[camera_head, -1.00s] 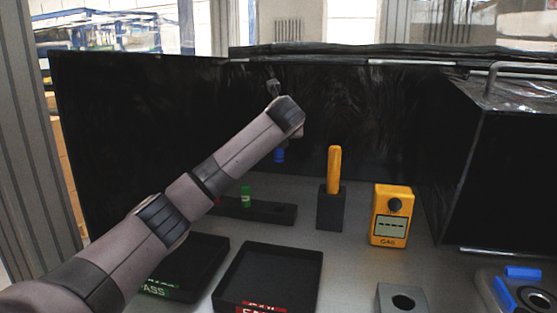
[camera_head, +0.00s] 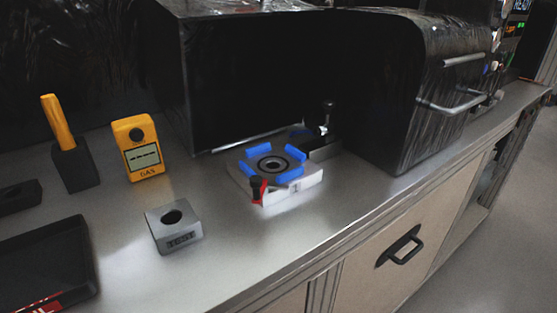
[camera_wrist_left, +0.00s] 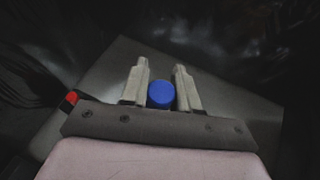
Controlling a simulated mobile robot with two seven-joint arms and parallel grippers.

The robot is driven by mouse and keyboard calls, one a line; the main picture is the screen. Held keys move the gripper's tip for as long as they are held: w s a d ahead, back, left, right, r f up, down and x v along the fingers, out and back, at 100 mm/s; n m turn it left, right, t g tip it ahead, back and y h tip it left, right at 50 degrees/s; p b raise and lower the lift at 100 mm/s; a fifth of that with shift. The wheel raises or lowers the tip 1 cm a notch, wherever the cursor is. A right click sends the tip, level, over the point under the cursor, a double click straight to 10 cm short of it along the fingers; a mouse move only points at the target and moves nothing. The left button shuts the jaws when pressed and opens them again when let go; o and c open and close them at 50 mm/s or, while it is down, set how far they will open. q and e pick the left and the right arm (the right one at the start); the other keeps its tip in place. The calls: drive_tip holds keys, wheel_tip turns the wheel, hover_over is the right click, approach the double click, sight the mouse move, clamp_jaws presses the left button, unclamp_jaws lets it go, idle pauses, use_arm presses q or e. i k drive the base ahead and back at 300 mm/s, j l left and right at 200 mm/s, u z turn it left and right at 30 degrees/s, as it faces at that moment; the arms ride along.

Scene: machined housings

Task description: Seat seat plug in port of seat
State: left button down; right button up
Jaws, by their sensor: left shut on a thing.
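In the left wrist view my left gripper (camera_wrist_left: 161,72) is shut on a blue round-topped plug (camera_wrist_left: 161,95), which sits between its two pale fingers. Only the plug's blue top shows; its lower part is hidden. In the head view a grey block (camera_head: 164,240) with a round dark hole in its top stands on the bench, with small lettering on its front that is hard to read. The hole looks empty. My left arm and the plug are outside the head view, and my right gripper is in neither view.
A yellow gas meter (camera_head: 142,150) and a dark holder (camera_head: 76,168) with a yellow handle stand behind the block. A black tray (camera_head: 88,262) lies left. A fixture with blue pads (camera_head: 256,150) sits right. The bench (camera_head: 225,260) is clear around the block.

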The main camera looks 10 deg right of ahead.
sight(273, 176)
drive_tip(key=k+l, duration=0.45)
drive_tip(key=l, duration=0.25)
drive_tip(key=k+l, duration=0.25)
drive_tip(key=l, duration=0.15)
